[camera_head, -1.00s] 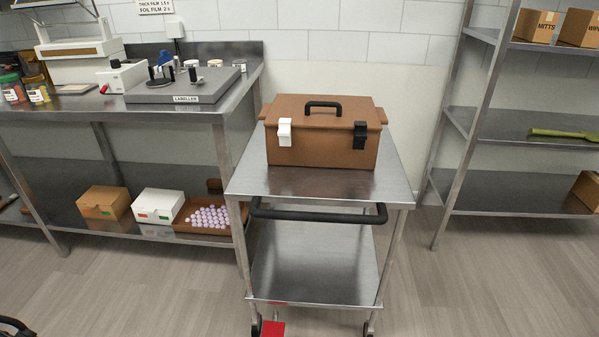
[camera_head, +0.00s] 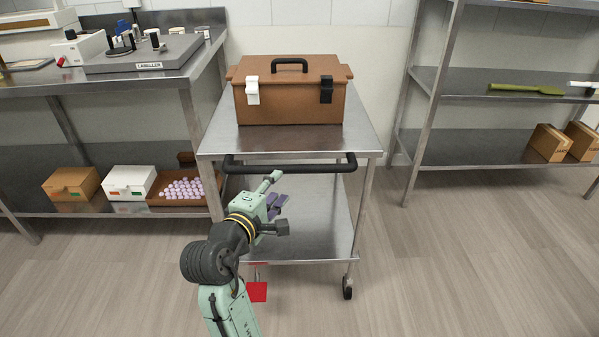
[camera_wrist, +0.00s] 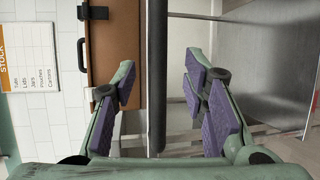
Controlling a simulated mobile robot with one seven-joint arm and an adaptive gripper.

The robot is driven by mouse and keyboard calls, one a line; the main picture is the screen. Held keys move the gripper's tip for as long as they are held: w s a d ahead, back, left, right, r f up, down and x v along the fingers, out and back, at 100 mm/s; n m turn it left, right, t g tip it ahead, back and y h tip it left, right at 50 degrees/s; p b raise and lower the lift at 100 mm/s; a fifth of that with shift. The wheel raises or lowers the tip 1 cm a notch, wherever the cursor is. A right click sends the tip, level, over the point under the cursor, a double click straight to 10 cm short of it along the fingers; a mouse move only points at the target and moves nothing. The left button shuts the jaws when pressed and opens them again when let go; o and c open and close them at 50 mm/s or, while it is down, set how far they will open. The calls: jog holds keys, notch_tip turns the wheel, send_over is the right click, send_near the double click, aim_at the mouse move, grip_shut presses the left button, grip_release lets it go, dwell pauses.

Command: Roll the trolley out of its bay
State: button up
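The steel trolley (camera_head: 232,137) stands between the bench and the shelf rack. Its black push handle (camera_head: 300,167) runs across the near side. A brown case (camera_head: 290,103) with a black carrying handle sits on its top. A red plate (camera_head: 257,292) shows low at the trolley's near left. My gripper (camera_head: 277,198) is close to the push handle and looks empty. In the wrist view, my gripper (camera_wrist: 160,80) is open, with purple pads apart. The push handle (camera_wrist: 157,60) appears between the fingers in the picture; I cannot tell whether it lies between the pads in depth.
The labeller bench (camera_head: 183,82) stands close on the left, with boxes and a tray of lilac pieces (camera_head: 180,188) below. The shelf rack (camera_head: 425,125) stands on the right. The floor (camera_head: 460,270) at the near right is clear.

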aim_at(290, 171)
jog(key=p+x, duration=0.1)
jog(key=x, duration=0.9)
jog(key=shift+w, duration=0.3)
jog(key=shift+c, duration=0.6)
grip_shut()
